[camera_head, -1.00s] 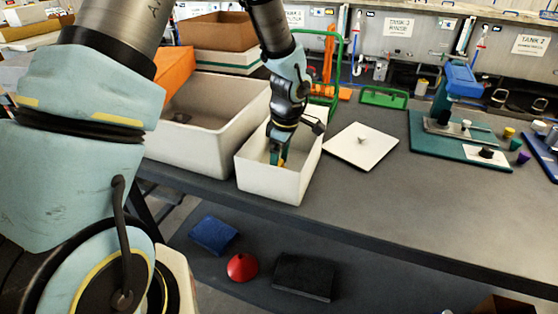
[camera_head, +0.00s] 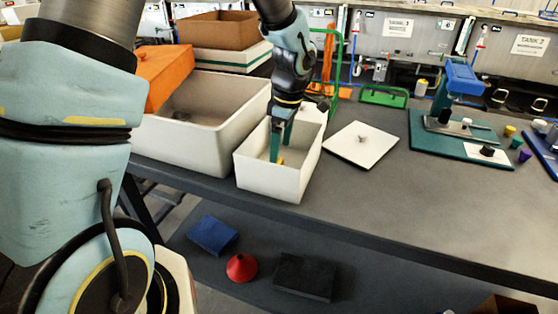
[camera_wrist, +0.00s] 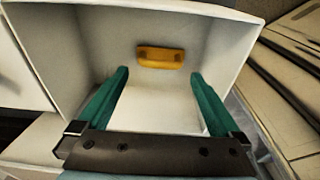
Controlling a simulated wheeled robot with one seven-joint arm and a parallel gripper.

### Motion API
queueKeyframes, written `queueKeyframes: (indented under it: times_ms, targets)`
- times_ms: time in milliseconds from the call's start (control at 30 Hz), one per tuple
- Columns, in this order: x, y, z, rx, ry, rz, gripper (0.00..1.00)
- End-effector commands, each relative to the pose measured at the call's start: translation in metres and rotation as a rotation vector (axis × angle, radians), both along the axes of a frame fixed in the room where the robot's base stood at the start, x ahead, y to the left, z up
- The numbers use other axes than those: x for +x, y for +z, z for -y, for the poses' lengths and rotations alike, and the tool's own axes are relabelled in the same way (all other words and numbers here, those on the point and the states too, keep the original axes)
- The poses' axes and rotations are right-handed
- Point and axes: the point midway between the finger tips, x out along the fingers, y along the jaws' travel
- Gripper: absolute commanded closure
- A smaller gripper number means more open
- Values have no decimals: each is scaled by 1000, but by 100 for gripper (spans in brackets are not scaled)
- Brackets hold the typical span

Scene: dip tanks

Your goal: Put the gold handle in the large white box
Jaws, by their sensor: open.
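The gold handle (camera_wrist: 160,57) lies inside the small white box (camera_wrist: 222,40), near its far wall in the wrist view. In the head view only a bit of the handle (camera_head: 281,161) shows beside a fingertip. My gripper (camera_wrist: 159,76) is open, its two teal fingers apart and pointing into the small box. The handle lies beyond the fingertips, between their lines, with nothing held. In the head view my gripper (camera_head: 280,150) reaches down into the small box from above. The large white box (camera_head: 212,138) stands directly left of the small box, with its top open.
An orange box (camera_head: 165,72) sits at the large box's back left. A white lid with a knob (camera_head: 350,150) lies right of the small box. A green fixture (camera_head: 452,147) stands farther right. Bare table lies in front of the lid and fixture.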

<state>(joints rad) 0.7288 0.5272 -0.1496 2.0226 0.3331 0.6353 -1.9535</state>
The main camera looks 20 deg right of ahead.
Motion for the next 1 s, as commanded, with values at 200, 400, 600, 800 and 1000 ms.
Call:
queueKeyframes:
  times_ms: [200, 400, 600, 800, 1000]
  targets:
    - [-4, 42, 4, -3, 0, 2, 0]
    - [-6, 64, 6, -1, -1, 1, 0]
    - [-6, 69, 6, 1, -1, -1, 0]
    - [-6, 69, 6, 1, -1, -1, 0]
    - [-6, 69, 6, 1, -1, -1, 0]
